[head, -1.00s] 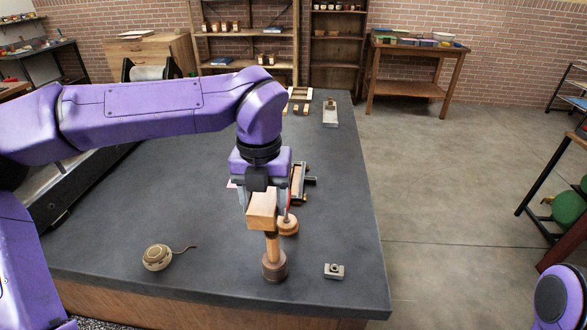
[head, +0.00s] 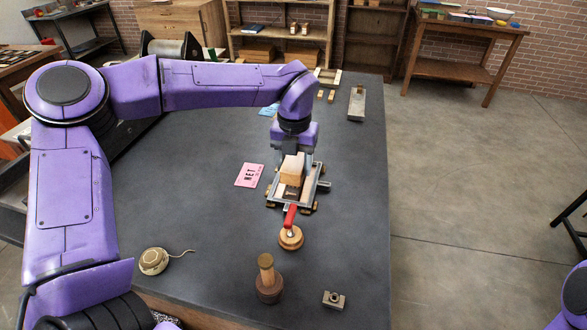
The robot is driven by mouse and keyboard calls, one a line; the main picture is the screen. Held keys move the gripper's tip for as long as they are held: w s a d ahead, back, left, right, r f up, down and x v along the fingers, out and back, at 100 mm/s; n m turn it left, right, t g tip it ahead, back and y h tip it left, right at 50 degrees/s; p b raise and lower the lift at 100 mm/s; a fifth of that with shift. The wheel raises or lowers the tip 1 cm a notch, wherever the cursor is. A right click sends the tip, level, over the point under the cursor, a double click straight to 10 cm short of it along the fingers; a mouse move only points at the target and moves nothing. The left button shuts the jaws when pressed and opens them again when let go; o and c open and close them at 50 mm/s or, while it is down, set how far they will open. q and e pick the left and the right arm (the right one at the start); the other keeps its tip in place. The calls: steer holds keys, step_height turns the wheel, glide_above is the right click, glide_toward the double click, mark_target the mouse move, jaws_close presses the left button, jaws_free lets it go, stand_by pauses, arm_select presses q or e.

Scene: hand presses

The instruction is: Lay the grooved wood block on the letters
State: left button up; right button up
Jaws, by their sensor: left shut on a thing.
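My left gripper (head: 293,154) is shut on the pale wood block (head: 291,170), holding it from above. The block is over the small metal frame (head: 320,183) on the dark table; I cannot tell whether it touches what lies inside. The letters are mostly hidden under the block; a dark patch, perhaps type, shows at its near edge (head: 292,191). Any groove in the block is not visible. My right gripper is out of view.
Near the frame lie a pink printed card (head: 249,175) and a red-handled tool on a round wood base (head: 290,237). A wood-handled tool (head: 268,283), a twine ball (head: 154,261) and a small metal piece (head: 334,300) stand nearer.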

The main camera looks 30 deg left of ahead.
mark_target(294, 165)
arm_select(q)
steer(key=w+f, duration=0.1)
steer(key=w+a+f+p, duration=0.1)
steer(key=w+f, duration=0.1)
steer(key=f, duration=0.1)
steer(key=shift+a, duration=0.35)
steer(key=shift+a+f, duration=0.15)
steer(key=shift+f, duration=0.1)
steer(key=f, duration=0.2)
steer(key=f+p, duration=0.1)
steer(key=shift+w+a+f, duration=0.1)
steer(key=shift+w+f, duration=0.35)
steer(key=shift+f, duration=0.05)
steer(key=shift+s, duration=0.2)
steer(key=shift+f, duration=0.35)
steer(key=o, duration=1.1)
steer(key=shift+w, duration=0.1)
steer(key=shift+r, duration=0.15)
steer(key=shift+r+p, duration=0.3)
steer(key=shift+r, duration=0.25)
step_height(294, 165, up, 10)
steer(key=b, duration=0.2)
steer(key=shift+r+b, duration=0.25)
steer(key=shift+b, duration=0.15)
steer(key=shift+r, duration=0.55)
